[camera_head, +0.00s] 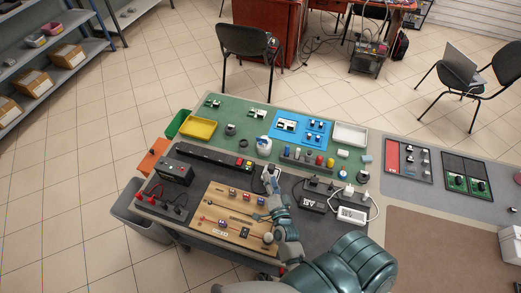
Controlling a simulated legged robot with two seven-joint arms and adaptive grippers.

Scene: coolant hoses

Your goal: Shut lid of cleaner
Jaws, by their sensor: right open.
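A small white bottle (264,147), which looks like the cleaner, stands on the green mat near its front edge. It is too small to tell how its lid stands. My right gripper (270,181) is open. It is in front of the bottle and apart from it in the picture, over the dark front part of the table, by the right end of a long black strip. A small pale thing shows at its fingertips, too small to make out. My left gripper is not in view.
A wooden board (228,222) with knobs lies left of my right forearm. White plugs and a power strip (351,215) with cable lie to the right. Yellow (199,129) and white (350,134) trays, a blue mat (300,129) and a row of small coloured items (308,159) surround the bottle.

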